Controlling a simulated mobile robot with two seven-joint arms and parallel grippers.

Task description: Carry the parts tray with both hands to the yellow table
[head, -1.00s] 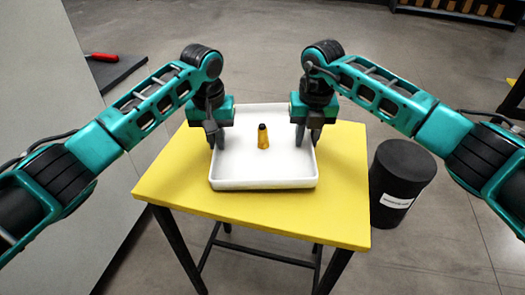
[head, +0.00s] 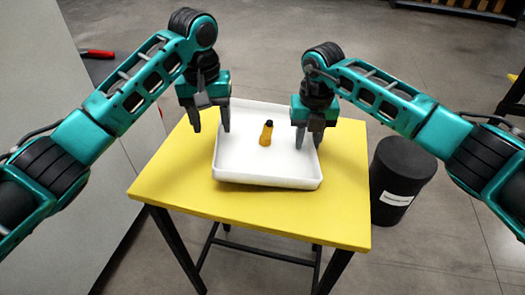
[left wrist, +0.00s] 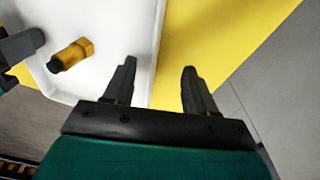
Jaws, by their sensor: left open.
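The white parts tray (head: 268,183) rests on the yellow table (head: 250,215), toward its back. A yellow part with a black end (head: 266,134) is inside it; it also shows in the left wrist view (left wrist: 72,55). My left gripper (head: 211,130) is open and empty above the tray's left wall, one finger over the tray and one over the table. In the left wrist view its fingers (left wrist: 158,70) are spread apart with the tray edge below. My right gripper (head: 308,142) is at the tray's right wall; whether it grips the wall is unclear.
A black cylindrical bin (head: 402,165) with a white label stands on the floor right of the table. A grey surface at the left has a red-handled object (head: 97,54) near its far end. Shelving (head: 460,12) is at the back.

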